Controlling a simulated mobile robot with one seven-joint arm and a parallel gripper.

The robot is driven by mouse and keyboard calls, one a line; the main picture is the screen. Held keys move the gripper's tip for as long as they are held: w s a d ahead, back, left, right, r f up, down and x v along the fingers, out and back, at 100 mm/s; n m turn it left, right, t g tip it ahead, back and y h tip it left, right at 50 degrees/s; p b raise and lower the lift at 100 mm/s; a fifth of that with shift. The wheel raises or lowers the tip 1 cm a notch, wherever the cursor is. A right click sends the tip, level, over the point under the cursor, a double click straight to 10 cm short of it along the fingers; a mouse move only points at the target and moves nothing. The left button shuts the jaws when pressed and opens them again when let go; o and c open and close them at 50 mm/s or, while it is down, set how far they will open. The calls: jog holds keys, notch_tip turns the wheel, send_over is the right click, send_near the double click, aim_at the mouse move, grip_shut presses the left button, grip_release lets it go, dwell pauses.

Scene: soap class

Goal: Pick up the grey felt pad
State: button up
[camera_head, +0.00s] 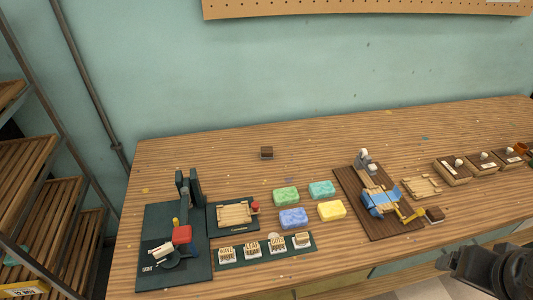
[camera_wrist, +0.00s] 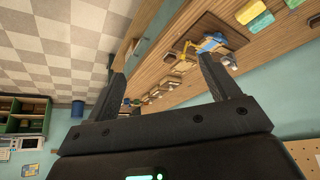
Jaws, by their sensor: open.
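I cannot make out a grey felt pad for sure. A small dark brown-grey block (camera_head: 267,152) lies alone near the back of the wooden table (camera_head: 330,138). A similar small dark block (camera_head: 434,214) lies at the right edge of the dark brown board (camera_head: 352,188). My gripper (camera_wrist: 162,68) is open and empty in the wrist view, with its two dark fingers wide apart. It is well away from the table things, which show small and tilted beyond the fingers. In the head view a dark part of my arm shows at the lower right, off the table's front edge.
Green, teal, blue and yellow soap bars (camera_head: 331,210) lie mid-table. A dark green press stand (camera_head: 165,250) and a strip of stamps (camera_head: 264,250) are at the left. Small wooden boxes (camera_head: 482,164) line the right. The back of the table is mostly clear. Slatted shelves (camera_head: 50,215) stand left.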

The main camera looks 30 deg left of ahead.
jog(key=shift+c, duration=0.9)
